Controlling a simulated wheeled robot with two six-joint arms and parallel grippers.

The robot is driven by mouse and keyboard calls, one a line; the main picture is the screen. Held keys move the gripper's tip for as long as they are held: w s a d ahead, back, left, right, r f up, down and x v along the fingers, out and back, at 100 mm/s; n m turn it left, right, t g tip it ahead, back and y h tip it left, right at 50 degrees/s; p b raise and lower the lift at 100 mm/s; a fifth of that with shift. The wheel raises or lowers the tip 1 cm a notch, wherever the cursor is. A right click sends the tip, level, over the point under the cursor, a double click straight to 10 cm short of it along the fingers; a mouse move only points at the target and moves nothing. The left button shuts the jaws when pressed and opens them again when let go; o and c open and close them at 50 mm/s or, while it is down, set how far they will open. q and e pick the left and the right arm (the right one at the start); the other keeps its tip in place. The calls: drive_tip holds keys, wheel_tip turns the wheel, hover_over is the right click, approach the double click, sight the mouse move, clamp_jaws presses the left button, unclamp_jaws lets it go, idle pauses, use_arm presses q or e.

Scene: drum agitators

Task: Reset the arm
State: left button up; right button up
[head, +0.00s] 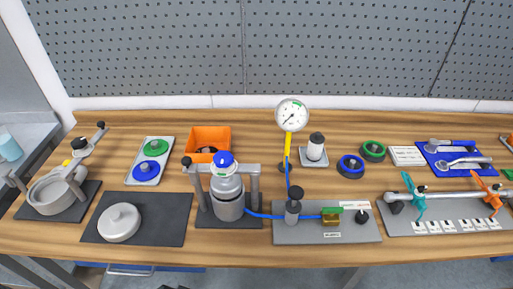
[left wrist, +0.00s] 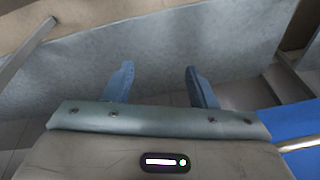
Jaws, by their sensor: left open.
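My left gripper (left wrist: 158,84) shows in the left wrist view, open and empty, with its two blue-grey fingers apart. Below it are a grey floor and pale panel, with no object between the fingers. My grippers do not clearly show in the head view. On the workbench (head: 260,262) in the head view, a grey vessel with a blue-topped cap (head: 228,190) stands in a clamp frame at the middle. A dial gauge (head: 291,113) on a yellow stem stands to its right.
A pot with a clamp arm (head: 55,192) and a round lid (head: 119,223) on a dark mat lie left. An orange bin (head: 208,139) is at the back. A grey valve plate (head: 352,231), blue tool tray (head: 430,152) and rail with orange and teal handles (head: 450,212) fill the right.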

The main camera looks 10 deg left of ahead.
use_arm(q)
drive_tip(key=s+f+b, duration=0.1)
drive_tip(key=s+f, duration=0.6)
drive_tip(key=f, duration=0.4)
drive_tip(key=s+a+f+g+b, duration=0.1)
drive_tip(key=s+f+b, duration=0.1)
drive_tip(key=s+f, duration=0.5)
drive_tip(key=s+a+f+b, duration=0.1)
drive_tip(key=s+f, duration=0.6)
drive_tip(key=f, duration=0.9)
drive_tip(key=shift+g+b, duration=0.3)
drive_tip(key=shift+b, duration=0.3)
